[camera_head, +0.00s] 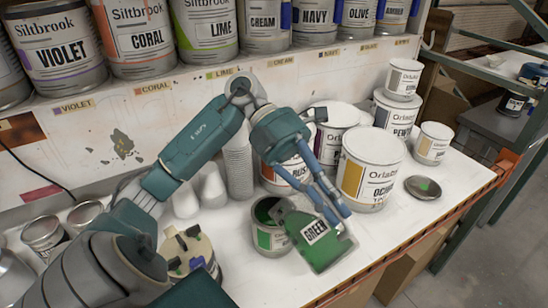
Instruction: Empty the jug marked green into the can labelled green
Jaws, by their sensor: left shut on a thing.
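The green jug (318,256), with a white tag reading GREEN, is shut in my left gripper (338,217) at the front of the bench. The jug is tilted, its upper left end at the rim of an open can (271,240). The inside of the can looks green. The can's label is too small to read, and part of the can is hidden behind the jug. I cannot tell whether liquid is flowing. My right gripper is not in view.
Large paint cans, including Ochre (371,170), crowd behind the jug. A round lid with a green dot (422,187) lies at right. White cups (213,187) stand left of the can. A beige container (189,252) stands at front left. Labelled cans line the shelf above.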

